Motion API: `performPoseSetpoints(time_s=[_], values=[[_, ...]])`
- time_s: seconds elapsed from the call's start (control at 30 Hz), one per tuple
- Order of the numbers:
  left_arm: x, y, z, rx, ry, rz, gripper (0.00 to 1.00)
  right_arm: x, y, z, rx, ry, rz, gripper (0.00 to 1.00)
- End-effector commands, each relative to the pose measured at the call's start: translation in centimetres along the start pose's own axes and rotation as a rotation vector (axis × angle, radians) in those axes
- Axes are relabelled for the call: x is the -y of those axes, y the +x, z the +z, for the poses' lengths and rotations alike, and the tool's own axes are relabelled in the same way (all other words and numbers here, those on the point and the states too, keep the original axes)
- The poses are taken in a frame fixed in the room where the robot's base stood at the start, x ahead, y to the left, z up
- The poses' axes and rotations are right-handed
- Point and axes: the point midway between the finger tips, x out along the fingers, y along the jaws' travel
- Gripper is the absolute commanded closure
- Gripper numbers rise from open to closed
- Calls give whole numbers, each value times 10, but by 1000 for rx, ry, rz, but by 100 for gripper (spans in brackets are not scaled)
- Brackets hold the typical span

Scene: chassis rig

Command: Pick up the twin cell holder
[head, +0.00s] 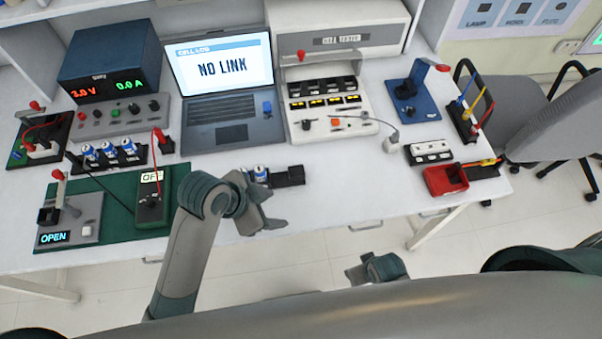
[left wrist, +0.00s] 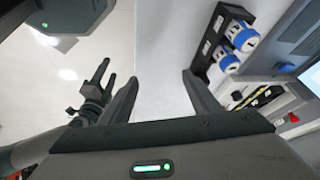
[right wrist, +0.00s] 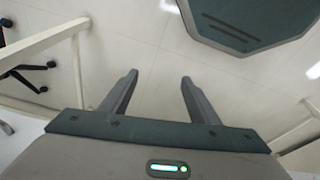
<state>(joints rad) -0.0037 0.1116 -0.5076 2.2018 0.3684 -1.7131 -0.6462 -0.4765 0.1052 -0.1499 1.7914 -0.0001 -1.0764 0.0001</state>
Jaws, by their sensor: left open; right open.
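The twin cell holder (head: 290,176) is a black block at the front middle of the table, with blue-and-white cells at its left end, partly hidden by my left wrist. In the left wrist view the holder (left wrist: 208,44) lies to the right of the fingers, apart from them, with two cells in view. My left gripper (head: 272,214) is open and empty, in front of the holder near the table's front edge. My right gripper (right wrist: 159,82) is open and empty above the floor. In the head view it shows only in part, beyond the table's front edge.
A rack of several similar cells (head: 112,156) stands at the left, near a meter (head: 150,205) on a green mat. The laptop (head: 222,95) and cell tester (head: 325,100) stand behind. A red tray (head: 445,180) lies at the right. Table between holder and tray is clear.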

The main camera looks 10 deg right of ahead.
Motion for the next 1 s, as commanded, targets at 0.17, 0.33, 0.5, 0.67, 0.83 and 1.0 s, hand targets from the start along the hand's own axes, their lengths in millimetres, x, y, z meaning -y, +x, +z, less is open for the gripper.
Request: performPoseSetpoints(time_s=[0.17, 0.33, 0.5, 0.67, 0.83, 1.0], values=[[14, 2, -54, -16, 354, 67, 44, 2, 56, 34, 30, -4, -3, 44], [24, 0, -90, -4, 684, 131, 44, 5, 99, 71, 53, -9, -6, 44], [36, -7, -116, 34, 1004, 201, 44, 7, 135, 113, 75, -15, -9, 44], [52, -17, -131, 92, 1287, 277, 44, 8, 161, 157, 96, -20, -11, 44], [74, -32, -139, 169, 1550, 371, 44, 8, 178, 204, 118, -25, -12, 44], [93, -45, -141, 232, 1719, 456, 44, 8, 186, 237, 131, -29, -13, 44]])
